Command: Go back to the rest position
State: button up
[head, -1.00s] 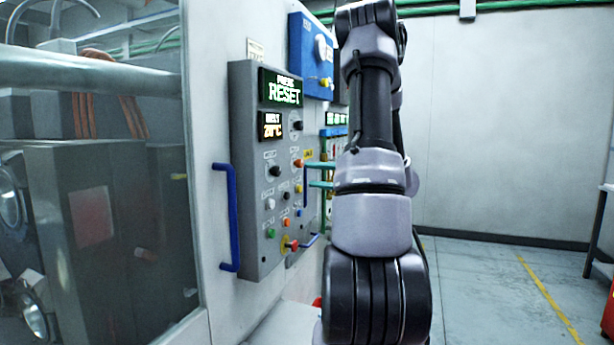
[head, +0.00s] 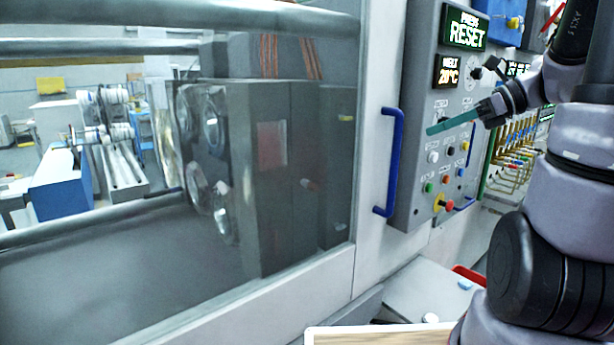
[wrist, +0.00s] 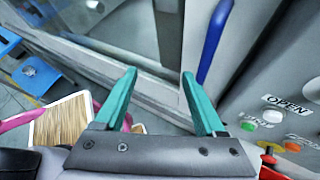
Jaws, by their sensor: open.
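My gripper (head: 433,128) is at the right in the head view, in front of the grey control panel (head: 420,190). Its teal fingers point left. In the wrist view my gripper (wrist: 160,85) is open, with nothing between its two teal fingers. The panel carries a display (head: 466,27) reading "PRESS RESET", a smaller display (head: 447,70) reading 20°C, and several coloured buttons. Part of the panel is hidden behind my gripper and arm.
A blue handle (head: 393,160) stands between the panel and the large machine window (head: 270,170). The wrist view shows it beside my right finger (wrist: 213,40). A wood-topped tray (head: 380,335) and a white ledge (head: 410,290) lie below. Hoses with brass fittings (head: 515,150) are behind my arm.

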jog(key=s+a+r+n+t+h, duration=0.3)
jog(key=s+n+h, duration=0.6)
jog(key=n, duration=1.1)
jog(key=shift+s+a+r+h, duration=0.15)
jog(key=shift+a+r+h, duration=0.2)
jog(key=shift+r, duration=0.2)
